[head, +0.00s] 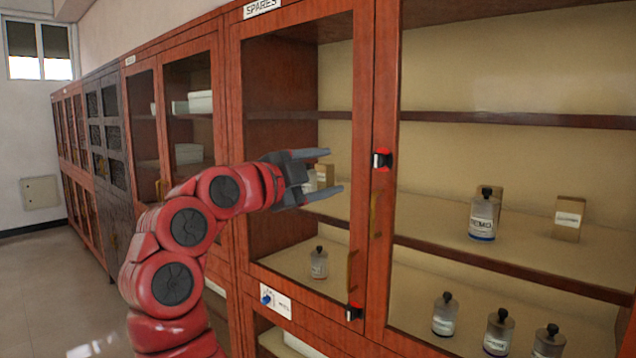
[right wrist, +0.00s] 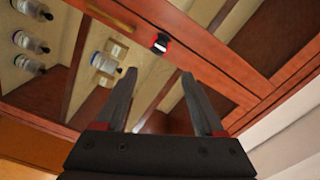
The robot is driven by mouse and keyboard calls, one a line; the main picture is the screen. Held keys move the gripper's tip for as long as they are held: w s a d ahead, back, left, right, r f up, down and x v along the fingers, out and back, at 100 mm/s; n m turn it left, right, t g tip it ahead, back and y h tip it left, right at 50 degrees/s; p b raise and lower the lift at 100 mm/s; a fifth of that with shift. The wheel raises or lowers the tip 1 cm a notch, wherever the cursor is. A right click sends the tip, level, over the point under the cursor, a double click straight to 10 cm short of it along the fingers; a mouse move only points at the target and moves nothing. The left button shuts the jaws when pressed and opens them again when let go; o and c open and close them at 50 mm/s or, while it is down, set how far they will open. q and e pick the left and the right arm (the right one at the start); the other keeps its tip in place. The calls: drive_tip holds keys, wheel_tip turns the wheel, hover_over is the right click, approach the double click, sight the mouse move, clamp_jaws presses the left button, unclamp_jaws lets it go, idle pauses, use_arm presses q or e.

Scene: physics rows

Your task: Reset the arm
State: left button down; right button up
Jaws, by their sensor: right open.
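My right arm, red with dark round joints, reaches in from the lower left of the head view. Its right gripper (head: 334,170) is open, with two grey fingers apart and pointing right in front of the cabinet (head: 373,90). Nothing is seen between the fingers in the right wrist view (right wrist: 158,74), where they point toward the cabinet front, which looks tilted there. A small box (head: 324,176) on the shelf is partly hidden behind the gripper. My left gripper is not in view.
The wooden cabinet has black-and-red latches (head: 382,159) and a brass handle (head: 376,214). Inside stand a labelled bottle (head: 483,218), a cardboard box (head: 568,219) and several small bottles (head: 444,315). More cabinets (head: 108,150) line the wall; the floor (head: 38,290) at left is clear.

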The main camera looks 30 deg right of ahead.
drive_tip(key=shift+v, duration=0.85)
